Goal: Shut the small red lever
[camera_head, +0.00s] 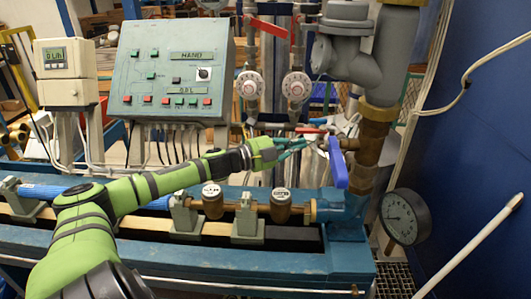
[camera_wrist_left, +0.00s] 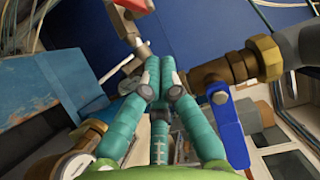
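The small red lever (camera_head: 311,130) sits on a valve left of the thick brown and grey pipe in the head view. A red lever end (camera_wrist_left: 134,5) shows at the top edge of the left wrist view, on a metal fitting beyond my fingers. My left gripper (camera_head: 303,143), green with teal fingers, is just left of and slightly below the small red lever. In the left wrist view its fingertips (camera_wrist_left: 158,68) point toward that fitting and look close together. Nothing is clearly held, and contact with the lever cannot be told. My right gripper is not in view.
A blue lever (camera_head: 338,162) hangs down just right of the fingers, also in the wrist view (camera_wrist_left: 229,130). A larger red handle (camera_head: 267,26) is higher up. A pressure gauge (camera_head: 405,216) stands lower right, a control box (camera_head: 172,70) behind my arm, and brass meters (camera_head: 281,206) below.

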